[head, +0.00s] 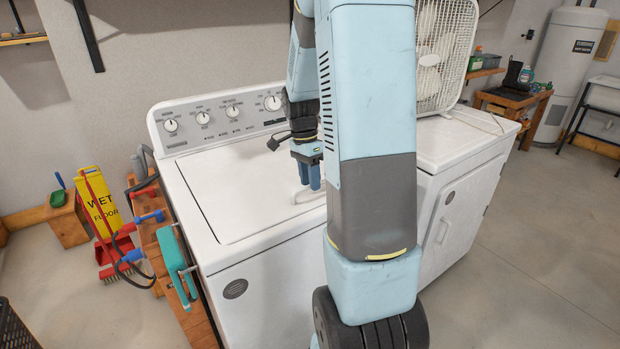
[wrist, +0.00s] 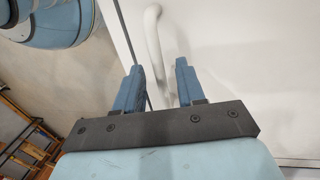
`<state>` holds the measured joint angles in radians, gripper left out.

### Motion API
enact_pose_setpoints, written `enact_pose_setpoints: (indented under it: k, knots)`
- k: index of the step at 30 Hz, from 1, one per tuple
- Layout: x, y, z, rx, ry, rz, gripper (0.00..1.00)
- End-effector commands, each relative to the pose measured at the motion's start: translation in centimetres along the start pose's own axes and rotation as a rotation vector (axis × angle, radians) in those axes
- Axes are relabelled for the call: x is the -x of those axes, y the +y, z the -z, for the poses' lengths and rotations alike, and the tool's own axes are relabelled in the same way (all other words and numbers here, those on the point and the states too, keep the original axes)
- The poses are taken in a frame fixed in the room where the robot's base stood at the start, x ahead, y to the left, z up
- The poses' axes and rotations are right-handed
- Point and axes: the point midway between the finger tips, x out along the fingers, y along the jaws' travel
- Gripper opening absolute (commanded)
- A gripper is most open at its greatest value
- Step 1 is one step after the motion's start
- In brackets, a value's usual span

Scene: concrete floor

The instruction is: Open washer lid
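The white washer (head: 265,262) stands in the middle of the head view with its flat lid (head: 235,190) down. A curved white handle (head: 308,197) sits near the lid's front right, partly hidden by my arm. It also shows in the wrist view (wrist: 155,38), running into the gap between my fingers. My gripper (head: 309,180) points down at the handle, and its blue fingers (wrist: 158,68) are apart. I cannot tell whether the handle lies between the fingers or just past them, and no contact is visible.
The control panel (head: 222,118) with several knobs rises behind the lid. A second white appliance (head: 463,200) stands at the right with a box fan (head: 440,55) on it. A wooden rack (head: 165,250) of tools stands close at the left. The floor at right is clear.

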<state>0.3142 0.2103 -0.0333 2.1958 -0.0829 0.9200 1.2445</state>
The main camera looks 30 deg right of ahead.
Motion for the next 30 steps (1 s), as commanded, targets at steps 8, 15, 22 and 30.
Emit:
enact_pose_setpoints:
  k: [8,15,22,30]
  knots:
    - [0.01,-0.01,-0.03,0.000,0.000,0.000,0.32]
    - [0.02,-0.02,-0.05,0.001,0.000,0.000,0.09]
    - [0.04,-0.06,-0.06,0.001,0.001,0.001,0.00]
    - [0.06,-0.09,-0.08,0.002,0.001,0.002,0.00]
